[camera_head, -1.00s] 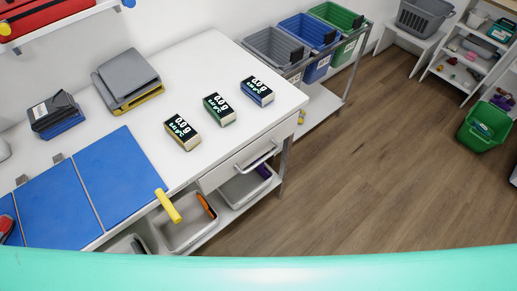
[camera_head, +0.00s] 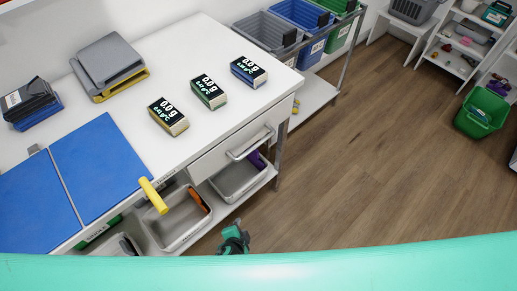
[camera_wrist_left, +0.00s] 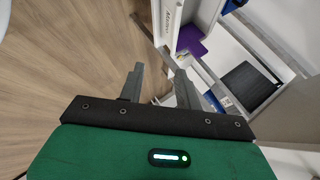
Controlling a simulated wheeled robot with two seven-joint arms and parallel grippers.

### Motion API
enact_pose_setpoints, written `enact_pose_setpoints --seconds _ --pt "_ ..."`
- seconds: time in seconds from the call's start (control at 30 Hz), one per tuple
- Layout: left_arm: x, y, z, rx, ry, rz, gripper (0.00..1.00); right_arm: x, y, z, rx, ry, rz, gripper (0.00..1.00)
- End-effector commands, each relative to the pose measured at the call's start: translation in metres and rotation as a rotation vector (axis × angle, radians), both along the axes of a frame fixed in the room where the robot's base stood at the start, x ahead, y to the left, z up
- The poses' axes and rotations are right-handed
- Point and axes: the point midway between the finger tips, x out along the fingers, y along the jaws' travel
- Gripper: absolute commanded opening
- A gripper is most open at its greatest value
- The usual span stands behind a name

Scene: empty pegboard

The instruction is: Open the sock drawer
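The white drawer (camera_head: 215,160) sits under the table top at its right end, in the head view. It looks closed, its front flush with the table. A silver bar handle (camera_head: 250,143) is fixed across its front. My left gripper (camera_head: 236,236) shows at the bottom of the head view, low and in front of the table, apart from the handle. In the left wrist view its two grey fingers (camera_wrist_left: 160,70) are spread with nothing between them. My right gripper is not in view.
Three scales (camera_head: 208,91) and blue mats (camera_head: 98,160) lie on the white table (camera_head: 190,50). A yellow handle-like piece (camera_head: 153,195) sticks out at the table's front edge. Grey bins (camera_head: 238,180) stand on the shelf below. The wooden floor (camera_head: 370,170) to the right is clear.

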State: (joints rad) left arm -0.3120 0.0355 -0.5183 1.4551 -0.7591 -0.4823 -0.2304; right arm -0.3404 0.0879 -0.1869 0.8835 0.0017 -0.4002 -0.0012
Motion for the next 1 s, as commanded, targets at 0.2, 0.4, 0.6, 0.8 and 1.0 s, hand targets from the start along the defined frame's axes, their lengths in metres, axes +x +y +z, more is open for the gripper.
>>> enact_pose_setpoints --seconds 0.2,0.4,0.6,0.8,1.0 --pt "0.048 -0.053 0.139 0.128 -0.367 -0.108 0.34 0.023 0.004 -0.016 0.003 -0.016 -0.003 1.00" --pt "0.054 -0.062 0.240 0.209 -0.589 -0.098 0.34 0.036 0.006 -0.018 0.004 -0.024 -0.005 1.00" --pt "0.055 -0.061 0.272 0.236 -0.655 -0.083 0.34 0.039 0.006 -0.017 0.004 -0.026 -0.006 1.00" --pt "0.079 -0.064 0.272 0.236 -0.657 -0.084 0.34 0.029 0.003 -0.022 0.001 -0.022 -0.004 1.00" --pt "0.117 -0.067 0.266 0.235 -0.656 -0.083 0.34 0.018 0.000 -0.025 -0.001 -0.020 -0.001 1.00"
